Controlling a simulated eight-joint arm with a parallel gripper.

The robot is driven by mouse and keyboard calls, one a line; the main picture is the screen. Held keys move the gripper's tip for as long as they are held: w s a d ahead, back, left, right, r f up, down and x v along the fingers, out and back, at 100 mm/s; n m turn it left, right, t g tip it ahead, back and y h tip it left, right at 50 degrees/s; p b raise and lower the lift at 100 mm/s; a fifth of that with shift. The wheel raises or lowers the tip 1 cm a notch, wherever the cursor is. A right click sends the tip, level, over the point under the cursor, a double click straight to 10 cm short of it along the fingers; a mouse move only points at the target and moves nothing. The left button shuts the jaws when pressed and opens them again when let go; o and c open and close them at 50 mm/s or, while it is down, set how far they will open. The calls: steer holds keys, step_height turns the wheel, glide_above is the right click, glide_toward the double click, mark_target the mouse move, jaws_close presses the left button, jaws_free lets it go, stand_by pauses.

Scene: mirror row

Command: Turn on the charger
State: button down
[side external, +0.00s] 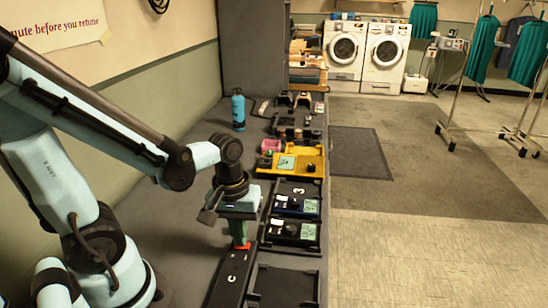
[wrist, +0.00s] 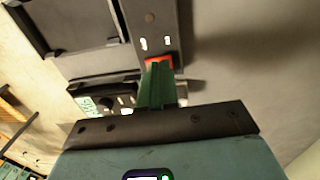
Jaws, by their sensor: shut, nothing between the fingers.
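A long black unit (side external: 231,280) with white marks lies along the near part of the dark bench; it may be the charger. A red part (side external: 243,246) sits at its far end. The wrist view also shows the black unit (wrist: 150,20) and the red part (wrist: 158,60). My gripper (side external: 240,241) points down at the red part, its green fingers shut and empty. In the wrist view the fingertips (wrist: 158,68) overlap the red part's edge and hide some of it. I cannot tell whether they touch it, nor how the red part is set.
Black trays with devices (side external: 296,212) and an empty black tray (side external: 283,287) lie right of my gripper. A yellow tray (side external: 314,160) and a blue bottle (side external: 238,109) stand farther back. The bench left of the unit is clear.

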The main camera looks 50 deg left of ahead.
step_height(320, 180, up, 13)
steer(key=s+a, duration=0.2)
steer(key=w+d+f+m+t, duration=0.3)
steer(key=w+m+t, duration=0.3)
steer(key=m, duration=0.3)
steer(key=shift+w+d+f+t, duration=0.2)
steer(key=shift+w+t, duration=0.2)
steer(key=shift+w, duration=0.15)
steer(key=c, duration=1.8)
jaws_free()
